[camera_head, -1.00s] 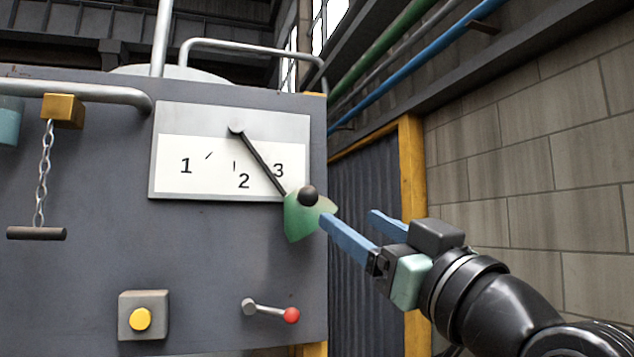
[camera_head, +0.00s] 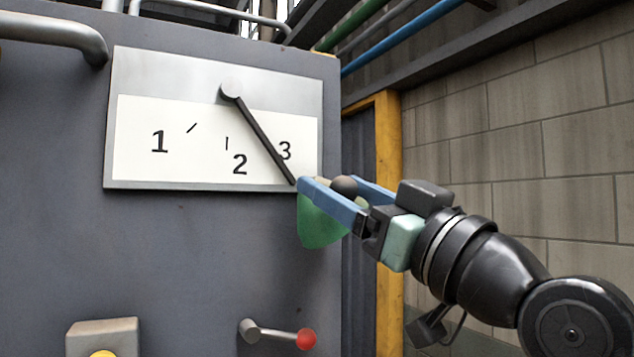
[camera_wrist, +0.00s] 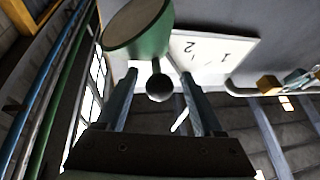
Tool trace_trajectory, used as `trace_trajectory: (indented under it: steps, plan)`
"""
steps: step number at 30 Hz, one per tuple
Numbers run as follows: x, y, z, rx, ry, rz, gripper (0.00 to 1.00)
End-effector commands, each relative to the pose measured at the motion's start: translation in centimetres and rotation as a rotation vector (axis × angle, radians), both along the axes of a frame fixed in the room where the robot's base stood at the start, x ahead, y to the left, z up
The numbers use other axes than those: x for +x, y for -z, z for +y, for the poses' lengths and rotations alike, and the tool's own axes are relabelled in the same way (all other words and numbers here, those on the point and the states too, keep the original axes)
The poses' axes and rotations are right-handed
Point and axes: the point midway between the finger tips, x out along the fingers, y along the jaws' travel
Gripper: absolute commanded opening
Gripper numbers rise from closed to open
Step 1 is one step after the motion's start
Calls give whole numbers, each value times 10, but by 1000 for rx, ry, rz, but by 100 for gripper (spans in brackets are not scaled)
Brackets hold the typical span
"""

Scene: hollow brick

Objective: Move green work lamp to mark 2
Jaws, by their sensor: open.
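The green work lamp (camera_head: 322,228) hangs at the lower end of a dark pivoting arm (camera_head: 262,137), in front of the cabinet near its right edge. The arm slants down and right from its pivot and lies along the 3 on the white dial plate (camera_head: 140,172). Mark 2 (camera_head: 239,164) is printed left of the arm. The lamp has a dark ball knob (camera_head: 344,186), also seen in the wrist view (camera_wrist: 159,88). My gripper (camera_head: 335,187) is open, its blue fingers on either side of the knob. I cannot tell whether they touch it.
A red-tipped lever (camera_head: 305,339) sticks out of the cabinet below the lamp. A yellow post (camera_head: 388,150) and a block wall (camera_head: 540,150) stand to the right.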

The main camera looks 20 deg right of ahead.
Motion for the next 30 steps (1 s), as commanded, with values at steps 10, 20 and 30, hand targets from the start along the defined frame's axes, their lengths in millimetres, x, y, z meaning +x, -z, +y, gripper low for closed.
trace_trajectory:
  steps: [10,20,30]
  plan:
    - [-1,-1,-1,-1,0,0,69]
    - [-1,-1,-1,-1,1,0,9]
    - [-1,-1,-1,-1,1,0,0]
